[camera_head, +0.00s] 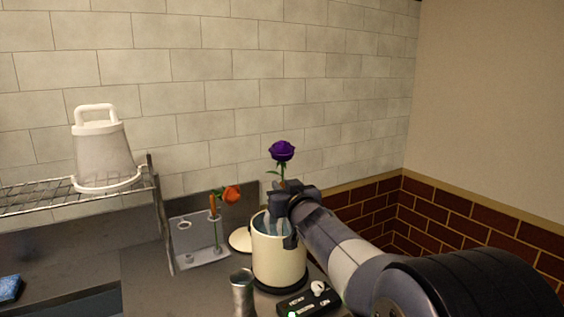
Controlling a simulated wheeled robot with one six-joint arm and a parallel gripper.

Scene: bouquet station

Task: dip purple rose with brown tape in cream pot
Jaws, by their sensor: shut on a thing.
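The purple rose (282,151) stands upright above my gripper (278,198), its bloom and green leaves clear of the jaws. My gripper is shut on its stem, where a bit of brown tape (283,184) seems to show just above the jaws. The cream pot (279,258) stands on the counter, directly below my gripper, with its mouth open. The lower stem is hidden by the gripper and the pot's rim, so I cannot tell how deep it reaches.
An orange rose (232,194) stands in a grey holder (187,255) left of the pot. A cream lid (241,240) lies behind the pot. A metal shaker (242,292) and a black control box (309,300) stand in front. A white bucket (103,155) sits on a wire rack (40,197).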

